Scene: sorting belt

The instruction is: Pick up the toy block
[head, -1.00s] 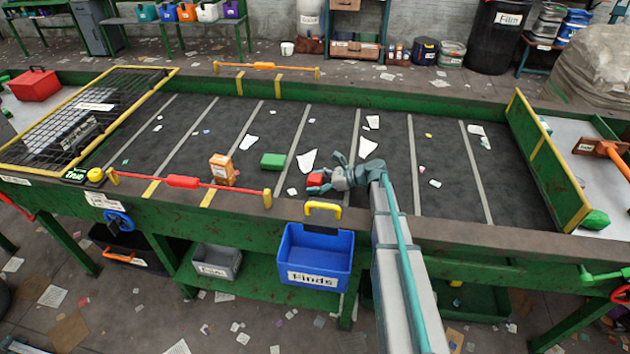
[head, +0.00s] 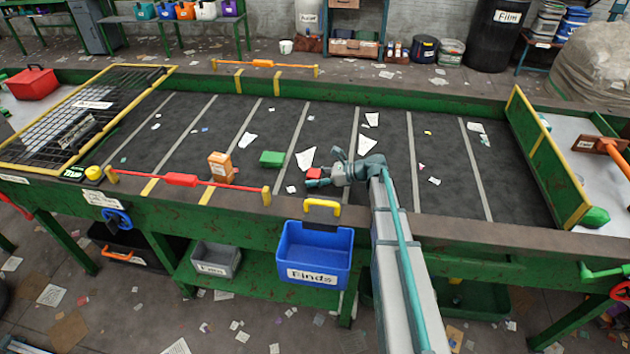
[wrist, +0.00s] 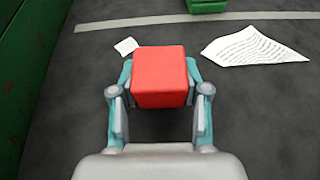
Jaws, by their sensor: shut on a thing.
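The toy block is a red cube (head: 314,173) over the dark belt, near the belt's front side. In the wrist view the red cube (wrist: 160,76) sits between the two fingers of my gripper (wrist: 160,98), which touch its left and right sides. My gripper (head: 318,178) is shut on the cube. The cube's underside is hidden, so I cannot tell for sure whether it is clear of the belt.
A green block (head: 272,159) and an orange carton (head: 221,167) stand on the belt to the left. Paper scraps (head: 306,158) lie around. A blue bin labelled "Finds" (head: 316,257) hangs on the front side. A red-handled bar (head: 183,180) runs along the front left edge.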

